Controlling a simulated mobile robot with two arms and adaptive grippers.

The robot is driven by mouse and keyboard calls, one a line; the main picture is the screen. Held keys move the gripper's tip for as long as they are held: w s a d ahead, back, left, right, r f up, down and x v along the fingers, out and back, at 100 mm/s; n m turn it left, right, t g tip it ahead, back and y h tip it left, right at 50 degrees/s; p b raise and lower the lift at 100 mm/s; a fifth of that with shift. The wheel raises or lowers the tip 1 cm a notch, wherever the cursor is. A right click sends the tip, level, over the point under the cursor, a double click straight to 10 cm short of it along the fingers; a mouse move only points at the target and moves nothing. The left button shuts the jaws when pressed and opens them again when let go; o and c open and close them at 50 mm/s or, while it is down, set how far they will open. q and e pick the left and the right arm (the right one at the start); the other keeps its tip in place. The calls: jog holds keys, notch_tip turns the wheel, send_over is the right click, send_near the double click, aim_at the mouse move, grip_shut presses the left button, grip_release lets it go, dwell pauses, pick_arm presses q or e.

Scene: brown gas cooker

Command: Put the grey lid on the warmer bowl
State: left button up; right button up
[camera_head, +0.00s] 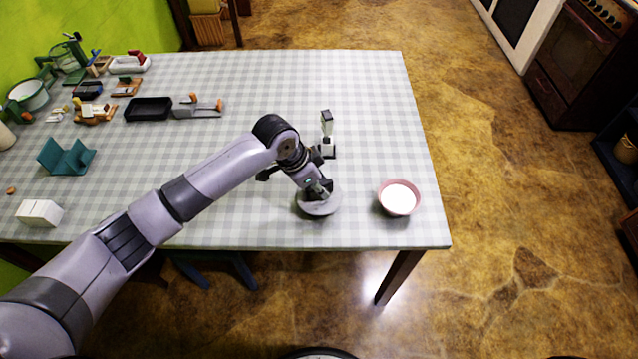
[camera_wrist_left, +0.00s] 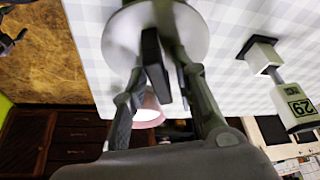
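The grey lid (camera_head: 318,208) is a round disc near the table's front edge, under my left gripper (camera_head: 322,190). In the left wrist view the lid (camera_wrist_left: 198,30) fills the top, and my left gripper's fingers (camera_wrist_left: 168,50) are close together at its middle. They look shut on its knob, though the contact is partly hidden. I cannot tell whether the lid touches the table. The pink warmer bowl (camera_head: 399,197), with white inside, stands uncovered to the right of the lid, near the table's right front corner. It also shows between the fingers in the left wrist view (camera_wrist_left: 150,113). My right gripper is not in view.
A small stand with a number block (camera_head: 327,125) is just behind the lid. A black tray (camera_head: 149,109), a teal holder (camera_head: 66,157) and a white block (camera_head: 40,213) are on the table's left part. The checked cloth (camera_head: 375,120) behind the bowl is clear.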

pick_arm(q)
jog(key=shift+o, duration=0.6)
jog(key=shift+r, duration=0.15)
jog(key=v, duration=1.2)
jog(key=shift+s, duration=0.1)
